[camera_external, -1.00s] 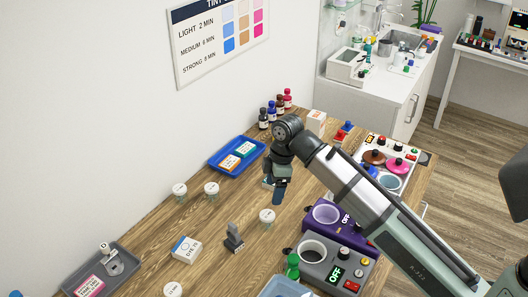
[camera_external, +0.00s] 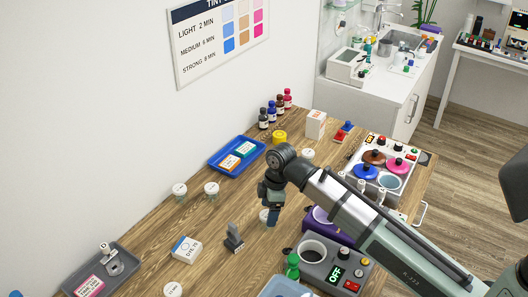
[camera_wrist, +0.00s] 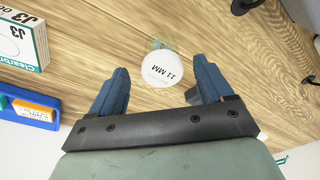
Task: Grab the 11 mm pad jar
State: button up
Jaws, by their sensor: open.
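The 11 mm pad jar (camera_wrist: 162,68) has a round white lid printed "11 MM" and a pale greenish clear body. In the wrist view it stands on the wood between and just beyond my fingertips, with a gap on each side. In the external view a white-lidded jar (camera_external: 263,215) stands at my fingers, partly hidden by them; its lid cannot be read there. My gripper (camera_external: 271,222) points down above the table at that jar. In the wrist view my gripper (camera_wrist: 163,80) is open and empty, one blue finger on each side.
Similar white-lidded jars (camera_external: 180,189) (camera_external: 211,189) (camera_external: 173,290) stand on the table. A purple heater (camera_external: 312,224) and a grey heater (camera_external: 325,275) stand close on the right.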

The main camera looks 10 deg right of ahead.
jog(key=shift+s+a+f, duration=0.1)
jog(key=shift+a+f, duration=0.1)
jog(key=shift+f, duration=0.95)
jog(key=shift+a+f, duration=0.2)
jog(key=shift+f, duration=0.95)
jog(key=c, duration=1.1)
